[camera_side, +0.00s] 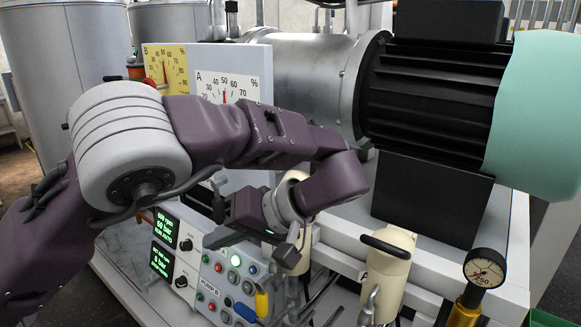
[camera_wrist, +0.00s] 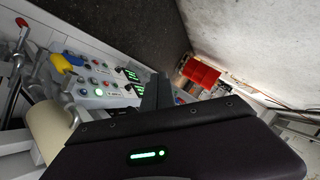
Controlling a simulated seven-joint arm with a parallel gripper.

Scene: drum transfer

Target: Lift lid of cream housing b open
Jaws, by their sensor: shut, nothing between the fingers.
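A cream housing (camera_side: 392,270) with a black bar handle on top stands upright at front right in the side view. A partly hidden letter beside it looks like A. A second cream housing (camera_side: 305,238) is mostly hidden behind my wrist; I take it as housing b, but its label and lid are hidden. In the wrist view, a cream cylinder (camera_wrist: 48,130) shows at lower left, beside my gripper (camera_wrist: 158,92).
A control panel (camera_side: 200,270) with green displays and several buttons is left of my gripper. A yellow-capped lever (camera_side: 262,302) stands near it. A pressure gauge (camera_side: 484,269) is at right, and a black motor (camera_side: 425,95) rises behind. A red bin (camera_wrist: 200,74) lies beyond.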

